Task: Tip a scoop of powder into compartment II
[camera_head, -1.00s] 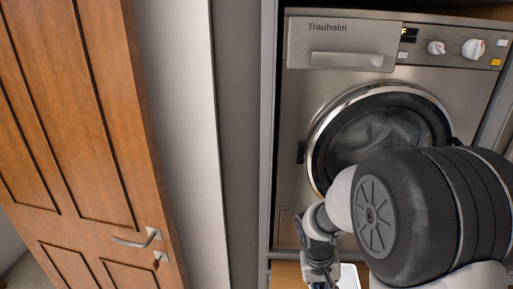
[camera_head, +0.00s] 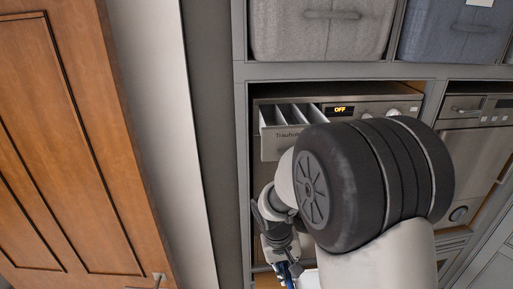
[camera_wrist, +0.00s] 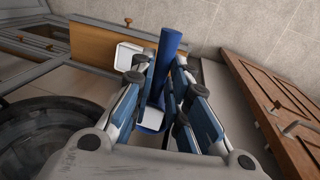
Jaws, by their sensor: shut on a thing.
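The open detergent drawer (camera_head: 270,148) of the washing machine stands out at its upper left, with light dividers between open compartments. No compartment numerals are readable, so I cannot tell which is II. My gripper (camera_wrist: 160,95) is shut on a blue scoop (camera_wrist: 170,45), and its handle runs up between the fingers. White matter, apparently powder, shows in the scoop's cup (camera_wrist: 152,118). In the head view, my gripper (camera_head: 285,268) hangs low, below and apart from the drawer, with part of the scoop at the bottom edge. My arm hides much of the machine front.
The washing machine (camera_head: 375,108) sits in a grey cabinet, its display reading OFF. A grey fabric bin (camera_head: 320,30) and a blue one (camera_head: 450,35) stand above. A wooden door (camera_head: 60,150) is at left. A white tray (camera_wrist: 127,55) lies on a wooden surface (camera_wrist: 95,45).

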